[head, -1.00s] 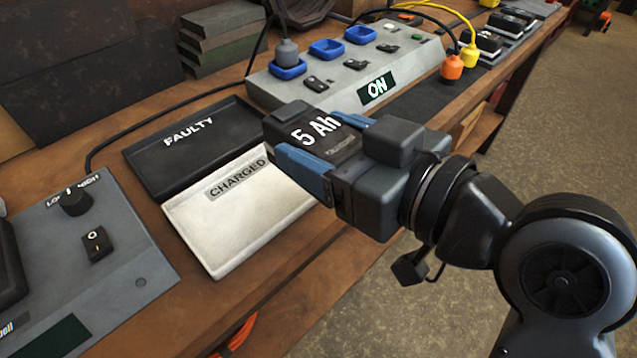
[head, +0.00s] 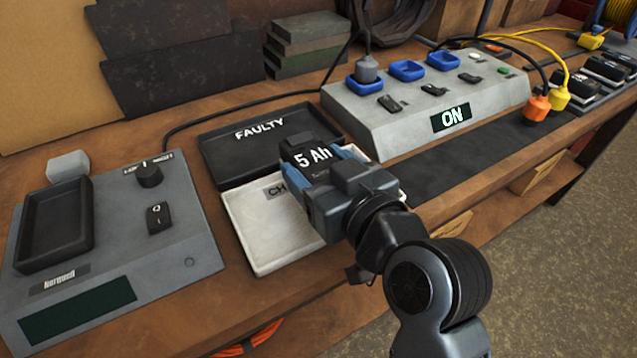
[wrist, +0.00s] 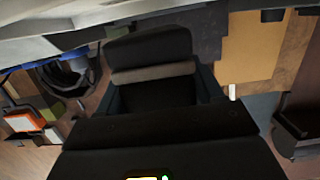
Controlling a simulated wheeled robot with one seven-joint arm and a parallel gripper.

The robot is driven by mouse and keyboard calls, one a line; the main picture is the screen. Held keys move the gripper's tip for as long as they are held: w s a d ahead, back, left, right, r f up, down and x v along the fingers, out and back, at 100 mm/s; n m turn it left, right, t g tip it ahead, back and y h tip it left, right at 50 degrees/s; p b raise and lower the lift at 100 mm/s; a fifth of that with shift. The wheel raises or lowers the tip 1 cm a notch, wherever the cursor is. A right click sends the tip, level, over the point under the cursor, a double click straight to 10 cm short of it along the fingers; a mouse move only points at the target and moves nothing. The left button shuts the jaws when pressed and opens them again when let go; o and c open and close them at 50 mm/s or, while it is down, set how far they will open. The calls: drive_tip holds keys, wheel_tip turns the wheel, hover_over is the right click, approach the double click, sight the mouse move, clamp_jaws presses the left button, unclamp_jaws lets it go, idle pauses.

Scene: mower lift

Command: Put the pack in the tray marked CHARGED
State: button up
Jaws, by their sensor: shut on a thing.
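The pack (head: 308,158), black with "5 Ah" on top, is held between the blue fingers of my gripper (head: 320,165). My gripper is shut on it. In the head view the pack overlaps the right part of the white CHARGED tray (head: 262,245) and hides most of its label. The pack looks raised above the tray; I cannot tell the exact height. The black FAULTY tray (head: 225,158) lies just behind the white one. In the wrist view the dark pack (wrist: 150,65) fills the middle.
A grey tester (head: 185,262) with a knob, switch and dark cradle stands to the left. A grey power panel (head: 400,125) reading "ON" with blue sockets stands behind on the right. A black cable runs behind the trays. The bench's front edge is close to the white tray.

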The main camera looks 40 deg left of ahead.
drive_tip(key=shift+f, duration=1.7)
drive_tip(key=shift+f, duration=0.15)
drive_tip(key=o, duration=1.6)
drive_tip(key=shift+c, duration=0.2)
drive_tip(key=shift+r, duration=0.2)
drive_tip(key=v, duration=1.2)
drive_tip(key=shift+b, duration=0.45)
drive_tip(key=shift+f, duration=0.1)
